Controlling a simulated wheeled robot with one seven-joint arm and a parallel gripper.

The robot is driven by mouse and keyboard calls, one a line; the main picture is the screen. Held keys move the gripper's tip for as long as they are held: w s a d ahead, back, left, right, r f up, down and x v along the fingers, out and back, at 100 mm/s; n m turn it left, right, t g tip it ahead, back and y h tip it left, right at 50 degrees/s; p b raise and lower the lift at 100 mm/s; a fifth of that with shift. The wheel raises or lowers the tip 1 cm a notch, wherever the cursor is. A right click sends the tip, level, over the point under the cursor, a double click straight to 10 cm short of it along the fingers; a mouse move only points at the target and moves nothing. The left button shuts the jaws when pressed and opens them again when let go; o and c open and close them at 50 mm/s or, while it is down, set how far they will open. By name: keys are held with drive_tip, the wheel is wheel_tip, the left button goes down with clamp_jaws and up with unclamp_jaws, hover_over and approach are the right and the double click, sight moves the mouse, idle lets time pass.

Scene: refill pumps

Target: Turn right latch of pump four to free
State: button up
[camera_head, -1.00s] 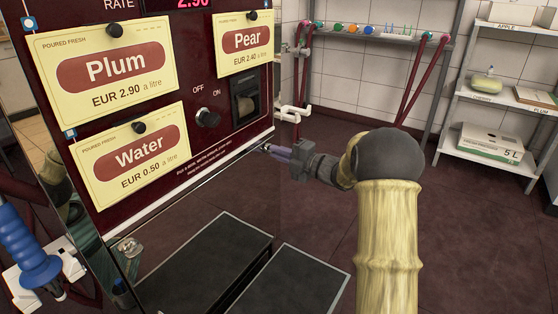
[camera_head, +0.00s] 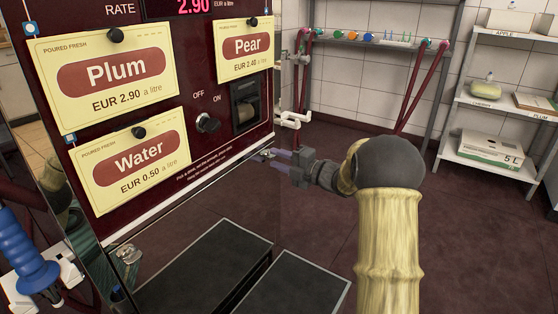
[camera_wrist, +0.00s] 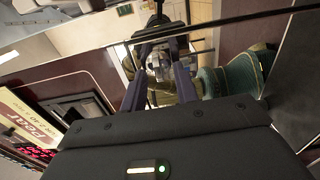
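The pump (camera_head: 185,75) is a dark red cabinet with Plum, Pear and Water cards and a shiny lower panel (camera_head: 165,240). A small metal piece, perhaps the right latch (camera_head: 266,153), shows at the panel's upper right edge. Its turn position is too small to tell. My gripper (camera_head: 272,159) is at this edge with its purple fingers apart. In the wrist view, the fingers of my gripper (camera_wrist: 158,62) stand apart with no held thing clear between them. A dark piece (camera_wrist: 155,28) lies beyond the fingertips; I cannot tell whether it is the latch or a reflection.
An OFF/ON knob (camera_head: 207,123) and a dark recess (camera_head: 244,104) are above the gripper. Dark flat platforms (camera_head: 205,270) lie below. A shelf (camera_head: 497,100) stands at the right. Floor is open between.

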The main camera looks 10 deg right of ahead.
drive_tip(key=p+v, duration=0.4)
drive_tip(key=v, duration=1.3)
drive_tip(key=shift+s+d+r, duration=0.1)
drive_tip(key=s+a+f+m+g+h+p, duration=0.25)
drive_tip(key=s+a+m+g+h, duration=0.3)
drive_tip(key=s+m, duration=0.7)
drive_tip(key=s+a+f+m+g+h+p, duration=0.25)
drive_tip(key=s+a+m+g+h, duration=0.35)
drive_tip(key=s+m, duration=0.65)
wheel_tip(320, 180, up, 38)
drive_tip(key=w+m+t+h+p, duration=0.1)
drive_tip(key=w+m+p, duration=0.1)
drive_tip(key=p, duration=3.6)
drive_tip(key=shift+w+a, duration=0.3)
drive_tip(key=shift+a, duration=0.1)
